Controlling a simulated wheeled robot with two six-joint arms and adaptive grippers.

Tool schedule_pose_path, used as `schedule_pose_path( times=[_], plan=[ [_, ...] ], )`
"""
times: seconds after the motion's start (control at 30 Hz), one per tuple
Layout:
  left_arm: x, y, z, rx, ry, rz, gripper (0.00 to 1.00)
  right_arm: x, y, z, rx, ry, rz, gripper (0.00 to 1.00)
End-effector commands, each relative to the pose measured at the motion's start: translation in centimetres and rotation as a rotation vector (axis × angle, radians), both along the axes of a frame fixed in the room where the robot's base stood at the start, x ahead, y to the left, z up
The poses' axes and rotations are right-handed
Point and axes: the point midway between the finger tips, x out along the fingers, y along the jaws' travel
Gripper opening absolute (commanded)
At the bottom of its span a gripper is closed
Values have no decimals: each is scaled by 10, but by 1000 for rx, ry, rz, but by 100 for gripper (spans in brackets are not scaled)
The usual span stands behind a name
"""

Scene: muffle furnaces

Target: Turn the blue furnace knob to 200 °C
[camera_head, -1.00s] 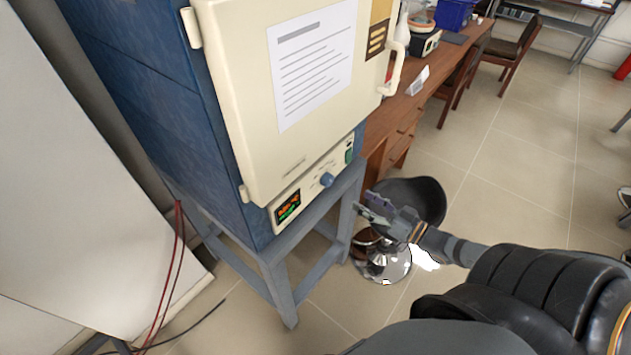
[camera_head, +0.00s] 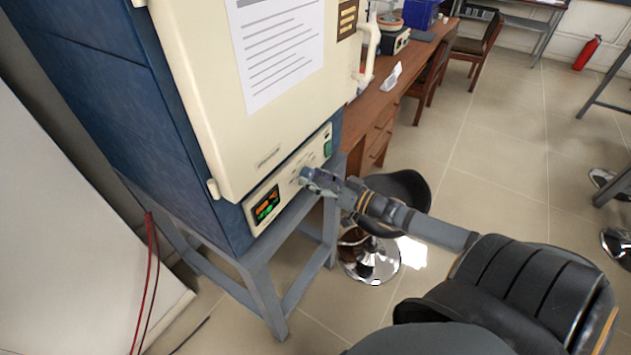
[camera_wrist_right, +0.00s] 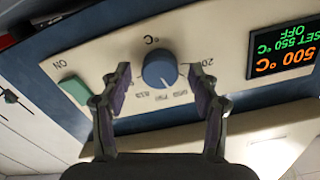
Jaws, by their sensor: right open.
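The blue furnace knob (camera_wrist_right: 160,70) is on the cream control panel, seen upside down in the right wrist view. A short pale mark shows on its lower rim in that picture, with "200" printed to its upper right. My right gripper (camera_wrist_right: 163,88) is open, its two fingers on either side of the knob with gaps showing; I cannot tell whether the tips are level with it in depth. In the head view my right gripper (camera_head: 314,180) is at the panel and largely hides the knob. My left gripper is not in view.
The panel's display (camera_wrist_right: 284,50) reads 500 °C and SET 550 °C OFF. A green switch (camera_wrist_right: 75,88) marked ON is beside the knob. The furnace door (camera_head: 255,90) is shut above. A stool (camera_head: 400,190) and wooden desk (camera_head: 385,110) stand to the right.

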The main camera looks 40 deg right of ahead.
Motion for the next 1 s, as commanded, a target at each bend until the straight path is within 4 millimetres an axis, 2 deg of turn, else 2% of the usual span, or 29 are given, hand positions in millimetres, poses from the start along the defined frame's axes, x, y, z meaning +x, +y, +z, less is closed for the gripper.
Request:
schedule_pose_path(
  times=[0.07,0.47,0.77,1.0],
  plan=[
    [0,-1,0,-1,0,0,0,0,0,0,0,0,0,62],
    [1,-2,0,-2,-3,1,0,0,0,0,0,0,0,7],
    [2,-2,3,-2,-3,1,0,0,0,0,-36,-15,-1,7],
    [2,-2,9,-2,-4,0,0,-1,-1,1,-167,-69,-1,7]
  ],
)
